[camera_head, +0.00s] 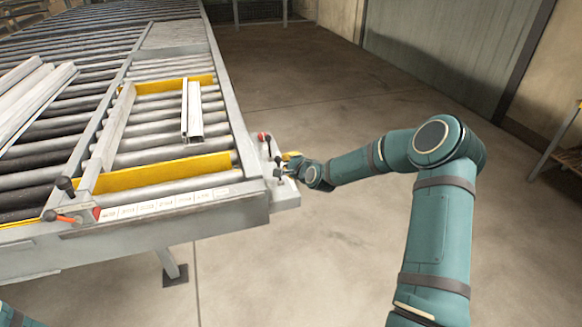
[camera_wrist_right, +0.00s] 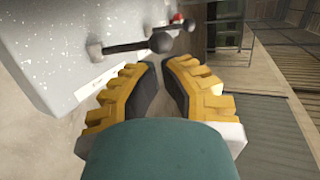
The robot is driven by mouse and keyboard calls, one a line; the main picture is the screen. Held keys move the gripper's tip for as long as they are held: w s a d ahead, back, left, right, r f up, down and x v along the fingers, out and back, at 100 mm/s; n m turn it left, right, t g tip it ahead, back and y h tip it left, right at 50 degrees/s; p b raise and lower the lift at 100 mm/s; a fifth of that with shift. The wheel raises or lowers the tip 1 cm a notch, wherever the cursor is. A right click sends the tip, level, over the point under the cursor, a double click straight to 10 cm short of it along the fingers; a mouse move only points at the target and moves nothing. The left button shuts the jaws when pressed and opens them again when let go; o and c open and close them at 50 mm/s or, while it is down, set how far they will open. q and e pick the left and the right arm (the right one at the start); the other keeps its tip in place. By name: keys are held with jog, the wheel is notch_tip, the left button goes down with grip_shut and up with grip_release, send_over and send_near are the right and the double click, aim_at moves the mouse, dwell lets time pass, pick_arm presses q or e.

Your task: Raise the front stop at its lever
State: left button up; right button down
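Two levers sit on the grey end plate at the bench's right corner. The nearer lever (camera_head: 277,172) has a black ball knob, and it shows close up in the right wrist view (camera_wrist_right: 140,45). The farther lever (camera_head: 264,138) has red at it and also shows in the wrist view (camera_wrist_right: 183,22). A yellow bar (camera_head: 165,172) crosses the rollers at the front; I cannot tell whether it is the front stop. My right gripper (camera_wrist_right: 162,66) is open and empty, its fingertips just short of the nearer knob, apart from it. My left gripper is out of view.
A second yellow bar (camera_head: 150,86) crosses farther back. A light profile (camera_head: 192,110) lies on the rollers, and more profiles (camera_head: 30,95) lie at left. The floor (camera_head: 330,235) right of the bench is clear.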

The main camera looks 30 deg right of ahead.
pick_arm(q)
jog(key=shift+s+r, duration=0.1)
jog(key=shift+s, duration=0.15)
pick_arm(e)
jog(key=v, duration=1)
jog(key=shift+r, duration=0.5)
jog(key=shift+s, duration=0.1)
jog(key=shift+a, duration=0.1)
